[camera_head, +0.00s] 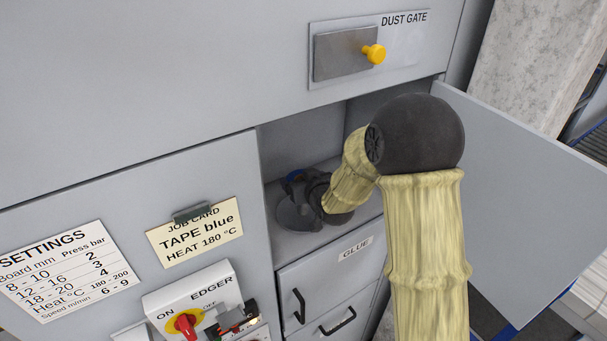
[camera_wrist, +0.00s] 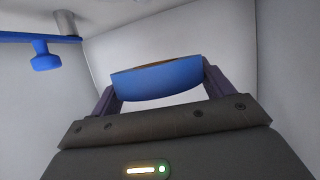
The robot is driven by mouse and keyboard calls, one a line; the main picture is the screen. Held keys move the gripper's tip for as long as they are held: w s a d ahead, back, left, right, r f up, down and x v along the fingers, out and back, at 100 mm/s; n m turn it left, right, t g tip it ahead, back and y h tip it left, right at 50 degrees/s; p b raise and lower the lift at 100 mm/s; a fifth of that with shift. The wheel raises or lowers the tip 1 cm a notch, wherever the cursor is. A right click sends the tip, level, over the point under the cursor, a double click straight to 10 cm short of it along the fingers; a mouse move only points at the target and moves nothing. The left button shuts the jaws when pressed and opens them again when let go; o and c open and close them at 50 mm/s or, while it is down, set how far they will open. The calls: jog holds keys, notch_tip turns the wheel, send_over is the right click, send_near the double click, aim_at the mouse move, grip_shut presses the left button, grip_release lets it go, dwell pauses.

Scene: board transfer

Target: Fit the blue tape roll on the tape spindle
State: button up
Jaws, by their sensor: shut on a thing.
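The blue tape roll (camera_wrist: 155,80) is between the two fingers of my gripper (camera_wrist: 160,84) in the wrist view. The fingers press on its left and right sides, and its curved blue face and part of its brown top edge show. In the wrist view a short grey cylinder (camera_wrist: 66,24) with a blue bar and blue knob (camera_wrist: 46,58) is at upper left, apart from the roll. I cannot tell whether the cylinder is the tape spindle.
The compartment walls (camera_head: 300,140) are close around my gripper. An open door (camera_head: 530,190) stands to the right of my arm. GLUE drawers (camera_head: 335,290) with black handles are below. The dust gate (camera_head: 345,54) is above. A job card (camera_head: 195,236) reads TAPE blue, HEAT 180 °C.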

jog(key=shift+s+a, duration=0.1)
jog(key=shift+s, duration=0.3)
notch_tip(320, 180, down, 4)
jog(key=b, duration=0.5)
jog(key=shift+f+b, duration=0.25)
jog(key=shift+b, duration=0.1)
jog(key=shift+f+b, duration=1.75)
jog(key=shift+b, duration=0.5)
jog(key=o, duration=1)
jog(key=shift+s, duration=0.1)
jog(key=b+v, duration=0.4)
jog(key=v, duration=1.3)
jog(key=shift+d, duration=0.2)
